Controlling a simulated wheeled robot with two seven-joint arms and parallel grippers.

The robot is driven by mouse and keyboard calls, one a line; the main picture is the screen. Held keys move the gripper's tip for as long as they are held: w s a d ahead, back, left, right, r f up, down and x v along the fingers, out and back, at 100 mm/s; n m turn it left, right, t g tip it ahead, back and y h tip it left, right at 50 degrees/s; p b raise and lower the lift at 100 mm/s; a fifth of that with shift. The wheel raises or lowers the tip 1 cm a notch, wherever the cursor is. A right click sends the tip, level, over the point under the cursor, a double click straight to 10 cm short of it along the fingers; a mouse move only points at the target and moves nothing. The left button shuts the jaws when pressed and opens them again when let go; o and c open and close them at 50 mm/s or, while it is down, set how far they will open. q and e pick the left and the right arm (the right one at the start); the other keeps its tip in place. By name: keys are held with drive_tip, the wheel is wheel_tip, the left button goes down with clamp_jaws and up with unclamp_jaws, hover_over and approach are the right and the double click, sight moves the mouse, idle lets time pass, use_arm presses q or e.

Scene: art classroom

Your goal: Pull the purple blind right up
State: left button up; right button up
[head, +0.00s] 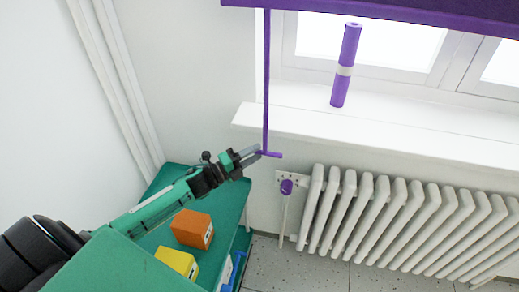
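The purple blind (400,12) hangs across the top of the window, and only its lower part is in view. A purple pull cord (266,80) runs straight down from its left end to a purple crossbar handle (273,154). My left gripper (259,152) is at the handle, with its fingertips by the cord's lower end and one finger on either side of the bar's left part. Whether the fingers press on the bar is too small to tell. The bar's right end sticks out free. My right gripper is not in view.
A purple roll with a pale band (351,50) stands on the white windowsill (400,133). A white radiator (400,215) with a purple valve knob (287,187) is below. A green cabinet (228,204) at lower left holds an orange box (190,229) and a yellow box (176,262).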

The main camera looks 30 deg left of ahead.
use_arm(q)
drive_tip(key=shift+w+d+r, duration=0.2)
drive_tip(key=shift+w+r, duration=0.05)
drive_tip(key=shift+w, duration=0.25)
drive_tip(key=shift+w+d+f, duration=0.1)
drive_tip(key=shift+w+d, duration=0.2)
drive_tip(key=shift+w, duration=0.15)
clamp_jaws()
